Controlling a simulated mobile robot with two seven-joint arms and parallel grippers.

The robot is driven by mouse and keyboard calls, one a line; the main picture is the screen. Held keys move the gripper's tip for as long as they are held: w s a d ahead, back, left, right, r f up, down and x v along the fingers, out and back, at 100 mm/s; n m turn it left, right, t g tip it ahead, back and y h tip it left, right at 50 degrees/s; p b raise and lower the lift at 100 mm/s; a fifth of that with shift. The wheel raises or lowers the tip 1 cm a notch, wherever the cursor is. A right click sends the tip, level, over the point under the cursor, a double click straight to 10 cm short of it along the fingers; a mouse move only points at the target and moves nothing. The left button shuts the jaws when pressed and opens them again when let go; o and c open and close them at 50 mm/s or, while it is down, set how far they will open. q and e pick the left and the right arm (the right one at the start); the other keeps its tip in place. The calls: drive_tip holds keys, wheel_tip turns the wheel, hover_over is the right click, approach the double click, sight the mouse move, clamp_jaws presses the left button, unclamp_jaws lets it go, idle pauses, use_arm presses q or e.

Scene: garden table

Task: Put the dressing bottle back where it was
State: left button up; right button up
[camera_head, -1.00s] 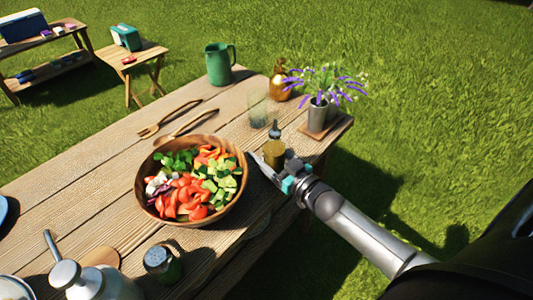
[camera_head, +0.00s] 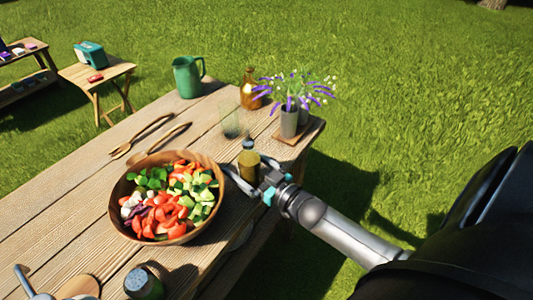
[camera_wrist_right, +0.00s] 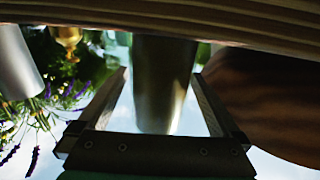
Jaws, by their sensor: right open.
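The dressing bottle (camera_head: 249,163), amber with a dark top, stands upright on the wooden table just right of the salad bowl (camera_head: 126,222). My right gripper (camera_head: 249,172) is open at the bottle, with a finger on either side of its lower part. In the right wrist view, which is upside down, the bottle (camera_wrist_right: 160,85) shows dark and blurred between the two spread fingers (camera_wrist_right: 160,75). I cannot tell whether either finger touches it.
A clear glass (camera_head: 231,124), an amber flask (camera_head: 250,92), a potted lavender (camera_head: 289,122) and a green jug (camera_head: 187,76) stand behind the bottle. Wooden servers (camera_head: 150,138) lie behind the bowl. A dark-lidded jar (camera_head: 143,283) stands in front. The table's right edge is close by.

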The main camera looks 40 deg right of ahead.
drive_tip(key=s+d+p, duration=0.1)
drive_tip(key=s+d, duration=0.1)
drive_tip(key=s, duration=0.8)
drive_tip(key=shift+s, duration=0.25)
drive_tip(key=s+f+g+h, duration=0.1)
drive_tip(key=s+f+g, duration=0.25)
drive_tip(key=f, duration=0.45)
drive_tip(key=s+f+m+g+h, duration=0.15)
drive_tip(key=s+f, duration=0.25)
drive_tip(key=f, duration=0.5)
drive_tip(key=s+f+g+h, duration=0.1)
drive_tip(key=s+f+g, duration=0.2)
drive_tip(key=f, duration=0.5)
drive_tip(key=s+a+f+g, duration=0.3)
drive_tip(key=s+f, duration=0.1)
drive_tip(key=s, duration=0.2)
drive_tip(key=s+a+f+n+g, duration=0.1)
drive_tip(key=s+a+f+g, duration=0.1)
drive_tip(key=s+f, duration=0.2)
drive_tip(key=s+a+f+n+g, duration=0.1)
drive_tip(key=s+a+f+g, duration=0.2)
drive_tip(key=s, duration=0.7)
wheel_tip(320, 180, down, 2)
drive_tip(key=shift+s+a+f+g, duration=0.1)
drive_tip(key=shift+s+a+g, duration=0.15)
drive_tip(key=shift+a+g, duration=0.1)
